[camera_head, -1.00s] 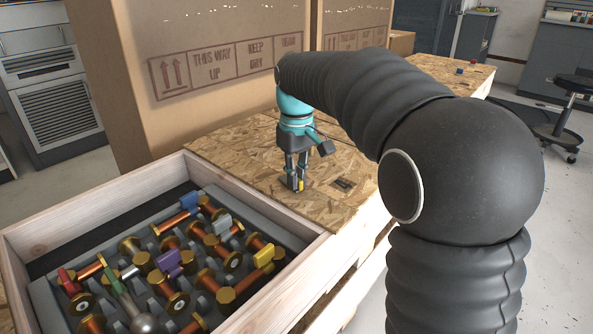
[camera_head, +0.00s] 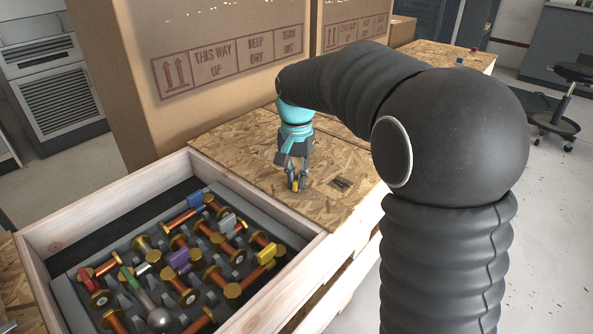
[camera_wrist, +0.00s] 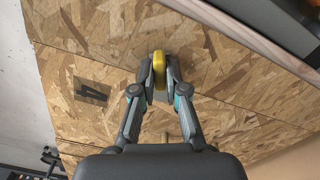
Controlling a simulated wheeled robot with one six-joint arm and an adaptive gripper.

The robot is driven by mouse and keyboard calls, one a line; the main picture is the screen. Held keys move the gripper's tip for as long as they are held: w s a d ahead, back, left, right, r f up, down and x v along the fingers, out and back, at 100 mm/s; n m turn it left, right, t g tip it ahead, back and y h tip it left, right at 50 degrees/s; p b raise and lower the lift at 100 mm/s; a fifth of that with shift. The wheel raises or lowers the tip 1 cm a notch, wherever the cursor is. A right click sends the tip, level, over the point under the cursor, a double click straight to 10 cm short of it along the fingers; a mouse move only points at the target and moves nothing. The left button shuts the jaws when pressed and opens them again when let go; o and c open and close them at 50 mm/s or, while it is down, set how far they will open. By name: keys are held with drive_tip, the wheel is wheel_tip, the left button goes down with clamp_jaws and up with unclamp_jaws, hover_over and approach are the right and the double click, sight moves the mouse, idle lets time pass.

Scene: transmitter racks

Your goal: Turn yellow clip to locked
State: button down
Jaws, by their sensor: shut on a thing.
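My gripper (camera_head: 297,184) is upright over the wood-chip board behind the crate, shut on a small yellow piece (camera_head: 295,186). In the wrist view the yellow piece (camera_wrist: 158,70) sits between the two fingertips of my gripper (camera_wrist: 158,82). I cannot tell whether it touches the board. A yellow clip (camera_head: 266,253) is on a copper-coloured cylinder at the right side of the crate's insert. My gripper is apart from this clip, behind it and to its right. The clip's lock position is too small to tell.
The wooden crate (camera_head: 275,210) holds several copper cylinders with blue, grey, purple (camera_head: 179,259), green and red clips. Its raised walls stand between my gripper and the yellow clip. Large cardboard boxes (camera_head: 215,60) stand close behind my gripper. The board (camera_head: 330,170) around my gripper is mostly clear.

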sight(296, 178)
drive_tip(key=m+p, duration=0.1)
drive_tip(key=m, duration=0.3)
drive_tip(key=shift+m+p, duration=0.35)
drive_tip(key=shift+m, duration=0.05)
idle(0.4)
drive_tip(key=c, duration=1.2)
unclamp_jaws()
wheel_tip(296, 178, up, 12)
